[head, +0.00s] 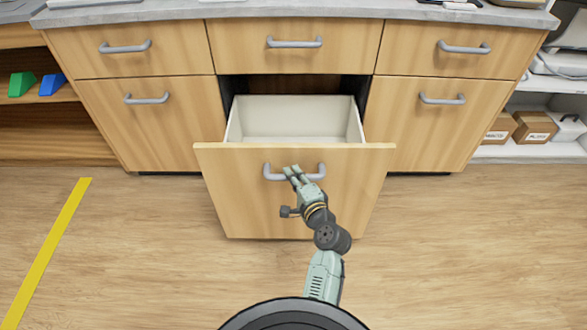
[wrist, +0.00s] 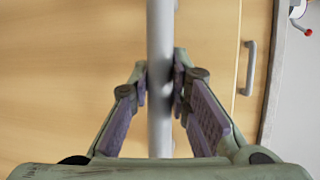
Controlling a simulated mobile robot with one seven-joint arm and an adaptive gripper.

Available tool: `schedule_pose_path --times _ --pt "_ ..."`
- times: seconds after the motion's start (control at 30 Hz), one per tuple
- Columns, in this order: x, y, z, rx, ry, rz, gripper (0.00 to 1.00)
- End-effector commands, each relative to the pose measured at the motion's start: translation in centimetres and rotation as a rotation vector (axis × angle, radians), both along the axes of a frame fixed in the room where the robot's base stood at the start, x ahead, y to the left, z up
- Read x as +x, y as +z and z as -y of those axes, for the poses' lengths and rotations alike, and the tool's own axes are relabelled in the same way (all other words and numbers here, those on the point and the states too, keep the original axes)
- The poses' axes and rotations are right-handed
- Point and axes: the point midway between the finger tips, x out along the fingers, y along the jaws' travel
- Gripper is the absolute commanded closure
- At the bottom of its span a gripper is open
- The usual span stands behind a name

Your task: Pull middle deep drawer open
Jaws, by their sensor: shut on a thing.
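The middle deep drawer (head: 290,205) stands well out from the cabinet in the head view. Its pale inside (head: 295,118) shows and looks empty. Its grey bar handle (head: 315,176) is on the upper part of the wooden front. The wooden drawer front (wrist: 60,70) fills the left of that view.
The shallow middle drawer (head: 310,44) above is shut, and so are the deep drawers at left (head: 150,120) and right (head: 430,125). Shelves with boxes (head: 535,128) stand at right. A yellow floor stripe (head: 50,250) lies at left. The floor around is clear.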

Motion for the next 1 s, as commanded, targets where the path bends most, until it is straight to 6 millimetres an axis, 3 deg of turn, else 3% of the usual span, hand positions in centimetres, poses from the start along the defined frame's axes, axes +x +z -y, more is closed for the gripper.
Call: schedule_pose_path --times 0.2,0.6,0.63,0.9,1.0 --pt "-1.15 0.03 0.04 -0.002 -0.001 0.001 1.0" --pt "-1.29 0.01 0.05 -0.002 -0.001 0.001 1.0" --pt "-1.29 0.01 0.05 -0.002 -0.001 0.001 0.82" --pt "-1.28 0.02 0.02 -0.001 -0.001 0.0 0.64" --pt "-1.28 0.02 0.02 -0.001 -0.001 0.001 0.62"
